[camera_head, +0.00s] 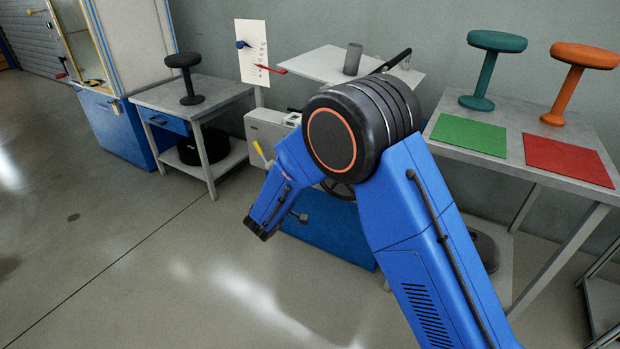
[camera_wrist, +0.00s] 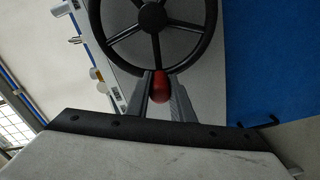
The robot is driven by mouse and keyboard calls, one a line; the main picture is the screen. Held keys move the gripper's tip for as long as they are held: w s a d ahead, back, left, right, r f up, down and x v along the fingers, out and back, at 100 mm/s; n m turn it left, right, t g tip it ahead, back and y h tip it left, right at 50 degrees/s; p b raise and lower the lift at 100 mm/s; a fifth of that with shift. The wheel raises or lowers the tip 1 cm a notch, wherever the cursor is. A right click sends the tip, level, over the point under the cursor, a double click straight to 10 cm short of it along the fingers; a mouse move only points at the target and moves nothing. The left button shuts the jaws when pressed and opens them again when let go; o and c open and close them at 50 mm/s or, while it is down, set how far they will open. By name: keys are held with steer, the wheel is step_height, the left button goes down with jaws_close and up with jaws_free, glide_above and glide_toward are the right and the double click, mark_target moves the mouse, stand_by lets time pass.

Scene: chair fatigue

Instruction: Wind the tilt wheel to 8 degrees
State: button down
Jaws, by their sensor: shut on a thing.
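The tilt wheel (camera_wrist: 152,18) is black and spoked, with a red knob (camera_wrist: 161,86) on its rim. In the wrist view my gripper (camera_wrist: 161,80) has its two grey fingers on either side of this knob, shut on it. In the head view only part of the wheel (camera_head: 338,190) shows beneath my arm, and my gripper is hidden there. A white scale card (camera_head: 252,48) stands on the left of the pale tilt plate (camera_head: 318,64). A red pointer (camera_head: 269,69) lies across the lower part of the card; its figures are too small to read surely.
A grey cylinder (camera_head: 352,59) stands on the plate. A bench on the right holds a green stool (camera_head: 485,70), an orange stool (camera_head: 569,80), a green mat (camera_head: 470,136) and a red mat (camera_head: 568,160). A black stool (camera_head: 186,78) stands on a left table. The left floor is clear.

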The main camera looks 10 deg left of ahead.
steer(key=shift+r, duration=0.1)
stand_by(0.4)
steer(key=c, duration=1.5)
jaws_free()
steer(key=shift+c, duration=0.2)
steer(key=shift+s, duration=0.1)
steer(key=v, duration=1.7)
steer(key=shift+s, duration=0.1)
steer(key=shift+r, duration=0.1)
